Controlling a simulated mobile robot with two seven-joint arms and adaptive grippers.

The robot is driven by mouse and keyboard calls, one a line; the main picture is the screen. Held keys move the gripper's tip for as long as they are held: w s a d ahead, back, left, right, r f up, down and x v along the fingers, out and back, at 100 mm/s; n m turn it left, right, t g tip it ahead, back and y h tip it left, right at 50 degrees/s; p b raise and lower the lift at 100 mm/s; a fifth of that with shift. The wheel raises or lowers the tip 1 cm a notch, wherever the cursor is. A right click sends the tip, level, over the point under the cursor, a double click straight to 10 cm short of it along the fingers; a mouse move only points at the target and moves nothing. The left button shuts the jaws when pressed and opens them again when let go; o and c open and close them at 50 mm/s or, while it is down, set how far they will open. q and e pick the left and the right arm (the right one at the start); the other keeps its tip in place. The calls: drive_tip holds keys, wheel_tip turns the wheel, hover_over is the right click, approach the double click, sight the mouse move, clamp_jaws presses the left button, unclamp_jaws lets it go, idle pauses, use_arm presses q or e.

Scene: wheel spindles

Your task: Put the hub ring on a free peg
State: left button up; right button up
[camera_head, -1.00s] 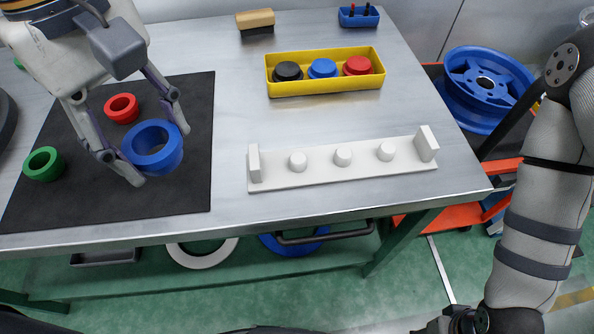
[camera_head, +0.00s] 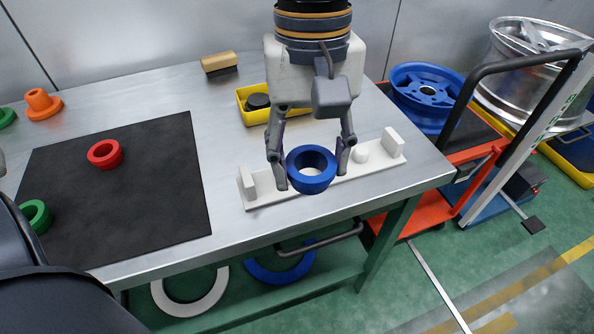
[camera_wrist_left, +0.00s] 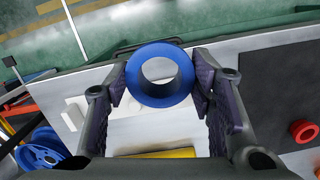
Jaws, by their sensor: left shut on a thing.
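The blue hub ring (camera_head: 311,187) is held between the two fingers of my left gripper (camera_head: 311,178). The ring also shows in the left wrist view (camera_wrist_left: 160,98), with its hole open towards the camera. In the head view it overlaps the middle of the white peg rack (camera_head: 375,168) and looks raised above it. A white peg (camera_head: 361,155) shows bare just right of the gripper. White shows through the ring's hole, but I cannot tell whether it is a peg. The rack's other pegs are hidden by the ring and fingers. My right gripper is out of view.
A red ring (camera_head: 104,154) and a green ring (camera_head: 37,215) sit on the black mat (camera_head: 150,190). A yellow tray (camera_head: 255,117) stands behind the rack, partly hidden by my arm. A wooden-topped block (camera_head: 219,64) lies at the back. The table's front edge is close to the rack.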

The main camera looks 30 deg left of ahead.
use_arm(q)
drive_tip(key=w+a+f, duration=0.2)
drive_tip(key=f, duration=0.1)
drive_tip(key=w+a+f+b, duration=0.1)
drive_tip(key=w+a+f, duration=0.1)
drive_tip(key=a+f, duration=0.1)
drive_tip(key=w+a+f, duration=0.2)
drive_tip(key=a, duration=0.1)
drive_tip(key=shift+w+f, duration=0.4)
wheel_tip(320, 180, down, 3)
drive_tip(key=shift+r+b, duration=0.15)
drive_tip(key=shift+b, duration=0.25)
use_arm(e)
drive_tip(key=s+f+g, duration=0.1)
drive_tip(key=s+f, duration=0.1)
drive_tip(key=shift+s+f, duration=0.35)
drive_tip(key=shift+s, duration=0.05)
use_arm(q)
drive_tip(key=o, duration=0.4)
drive_tip(key=shift+f, duration=0.2)
drive_tip(key=o, duration=0.4)
drive_tip(key=shift+c, duration=0.2)
